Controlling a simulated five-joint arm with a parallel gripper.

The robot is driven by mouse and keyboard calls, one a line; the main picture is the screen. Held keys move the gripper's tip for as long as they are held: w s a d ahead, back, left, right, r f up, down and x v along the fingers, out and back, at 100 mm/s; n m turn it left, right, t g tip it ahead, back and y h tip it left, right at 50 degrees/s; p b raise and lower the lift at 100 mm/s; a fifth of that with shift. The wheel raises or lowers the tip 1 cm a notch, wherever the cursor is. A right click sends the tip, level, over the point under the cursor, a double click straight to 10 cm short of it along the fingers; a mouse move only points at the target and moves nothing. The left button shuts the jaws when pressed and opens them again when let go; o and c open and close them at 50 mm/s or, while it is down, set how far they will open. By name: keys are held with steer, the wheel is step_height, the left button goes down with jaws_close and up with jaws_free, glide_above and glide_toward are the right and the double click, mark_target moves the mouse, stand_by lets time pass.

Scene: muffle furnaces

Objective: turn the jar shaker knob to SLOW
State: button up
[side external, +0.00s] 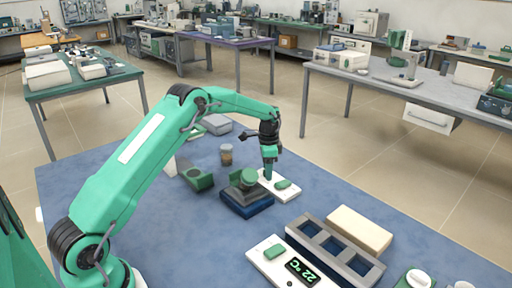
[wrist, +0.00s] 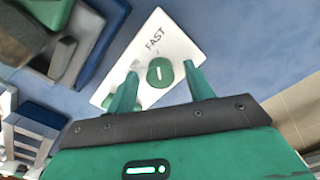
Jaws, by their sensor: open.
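A white panel (wrist: 166,36) carries the word FAST and a round green knob (wrist: 160,72) with a white pointer line, nearly upright in the wrist view. In the side view the white panel (side external: 292,191) lies on the blue mat, with green on top (side external: 283,184). My gripper (wrist: 161,66) is open, its green fingers on either side of the knob in the wrist view; I cannot tell whether they touch it. In the side view my gripper (side external: 268,178) points down at the panel. No SLOW label is readable.
A dark blue-based device with a green top (side external: 248,178) stands just left of the panel. A grey tray with square wells (side external: 335,250) and a white panel reading 22 °C (side external: 262,252) lie in front. A small jar (side external: 226,155) stands behind. Bare mat (side external: 170,235) lies at left.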

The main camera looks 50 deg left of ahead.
steer(key=c, duration=1)
steer(key=shift+o, duration=0.2)
